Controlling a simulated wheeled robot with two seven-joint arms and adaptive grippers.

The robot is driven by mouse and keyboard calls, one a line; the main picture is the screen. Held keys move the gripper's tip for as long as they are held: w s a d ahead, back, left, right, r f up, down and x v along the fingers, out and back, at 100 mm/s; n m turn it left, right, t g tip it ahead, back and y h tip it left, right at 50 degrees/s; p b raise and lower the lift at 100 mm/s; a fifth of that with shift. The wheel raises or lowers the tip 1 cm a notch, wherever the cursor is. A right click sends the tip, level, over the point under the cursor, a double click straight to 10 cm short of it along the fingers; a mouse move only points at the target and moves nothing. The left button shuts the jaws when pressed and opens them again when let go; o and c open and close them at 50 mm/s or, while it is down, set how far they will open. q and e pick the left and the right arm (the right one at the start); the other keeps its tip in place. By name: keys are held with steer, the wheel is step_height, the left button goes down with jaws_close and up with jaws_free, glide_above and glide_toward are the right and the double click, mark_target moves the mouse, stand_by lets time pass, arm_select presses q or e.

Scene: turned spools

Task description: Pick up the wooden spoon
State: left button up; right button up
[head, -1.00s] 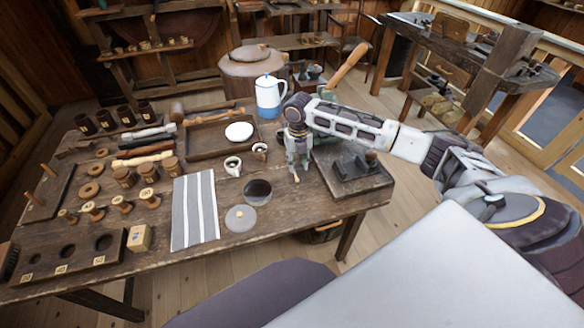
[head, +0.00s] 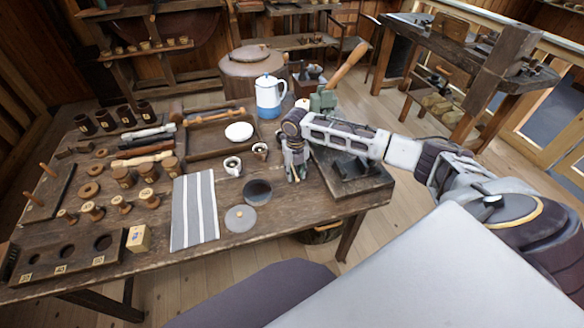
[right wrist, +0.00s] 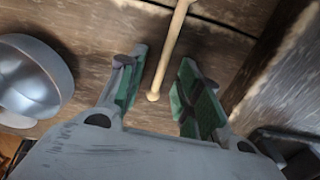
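The wooden spoon shows in the right wrist view as a thin pale wooden stick (right wrist: 168,50) with a rounded end, on the dark tabletop. It runs out of the top of that view, so its other end is hidden. My right gripper (right wrist: 157,80) is open, with one green-padded finger on each side of the stick and visible gaps to it. In the head view my right gripper (head: 295,178) points down at the table's right part and hides most or all of the spoon. My left gripper is not in view.
A dark bowl (head: 257,192) stands just left of my right gripper and also shows in the right wrist view (right wrist: 35,85). A dark board with a tool (head: 350,170) lies to the right. Two small cups, a striped cloth (head: 195,210) and a grey lid (head: 240,219) lie left.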

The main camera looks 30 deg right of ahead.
mark_target(295, 174)
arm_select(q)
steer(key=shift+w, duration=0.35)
arm_select(e)
steer(key=c, duration=0.6)
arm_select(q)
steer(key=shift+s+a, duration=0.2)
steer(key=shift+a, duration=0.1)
arm_select(e)
steer(key=shift+c, duration=0.4)
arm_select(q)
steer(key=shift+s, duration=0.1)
arm_select(e)
steer(key=shift+r, duration=0.2)
step_height(295, 174, up, 8)
steer(key=shift+r+p, duration=0.1)
steer(key=shift+p, duration=0.2)
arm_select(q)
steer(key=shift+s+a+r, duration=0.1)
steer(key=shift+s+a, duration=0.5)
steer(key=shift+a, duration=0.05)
arm_select(e)
steer(key=shift+r, duration=0.7)
